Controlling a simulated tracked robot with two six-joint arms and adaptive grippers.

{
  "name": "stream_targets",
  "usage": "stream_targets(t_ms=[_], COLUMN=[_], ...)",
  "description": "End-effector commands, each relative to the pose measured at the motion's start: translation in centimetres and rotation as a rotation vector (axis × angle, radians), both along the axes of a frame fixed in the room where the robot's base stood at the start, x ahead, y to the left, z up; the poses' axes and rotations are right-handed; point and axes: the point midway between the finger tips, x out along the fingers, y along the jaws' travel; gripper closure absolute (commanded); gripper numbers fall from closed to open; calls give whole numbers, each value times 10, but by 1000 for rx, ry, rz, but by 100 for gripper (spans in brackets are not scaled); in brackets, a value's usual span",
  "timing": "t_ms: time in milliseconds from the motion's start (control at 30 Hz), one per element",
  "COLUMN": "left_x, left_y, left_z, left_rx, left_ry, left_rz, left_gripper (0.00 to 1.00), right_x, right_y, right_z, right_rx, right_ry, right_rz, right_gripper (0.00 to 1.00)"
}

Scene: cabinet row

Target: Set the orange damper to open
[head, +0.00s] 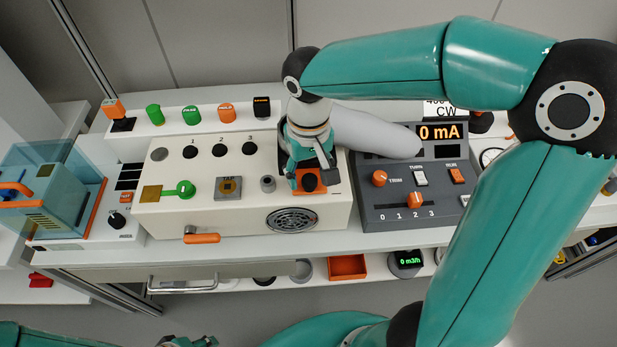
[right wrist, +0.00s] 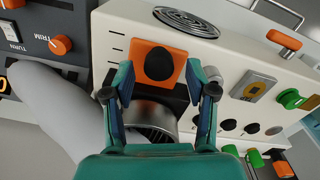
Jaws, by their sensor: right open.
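An orange plate with a black round knob, which looks like the orange damper (head: 308,181), sits at the right end of the cream cabinet's sloped panel. In the right wrist view the orange plate (right wrist: 146,47) lies beside several short black tick marks, with a dark strip under it. My right gripper (head: 309,168) is open over the plate. In the right wrist view its fingers (right wrist: 160,82) stand apart on either side of the knob, with a visible gap to it. Contact cannot be told. My left gripper (head: 190,342) is only partly in view at the bottom edge.
A grey console (head: 365,208) with a 0 mA display stands right of the cream cabinet (head: 165,222). An orange handle (head: 202,238) juts from the cabinet front. A clear blue box (head: 50,185) stands at left.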

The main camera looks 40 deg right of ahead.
Motion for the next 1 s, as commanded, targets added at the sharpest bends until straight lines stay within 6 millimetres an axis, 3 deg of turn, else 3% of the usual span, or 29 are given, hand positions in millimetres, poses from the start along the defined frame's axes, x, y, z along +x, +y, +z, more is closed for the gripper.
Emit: stream_targets(t_ms=[200, 533, 867, 1000], left_x=[0, 0, 0, 0], left_y=[0, 0, 0, 0], left_z=[-1, -1, -1, -1], left_rx=[0, 0, 0, 0], left_ry=[0, 0, 0, 0], left_rz=[0, 0, 0, 0], left_gripper=[60, 60, 60, 60], right_x=[0, 0, 0, 0], right_y=[-1, -1, -1, -1], right_z=[-20, -22, -22, -22], right_rx=[0, 0, 0, 0], right_ry=[0, -1, -1, -2], right_rz=[-2, -2, -2, -2], right_gripper=[43, 43, 98, 100])
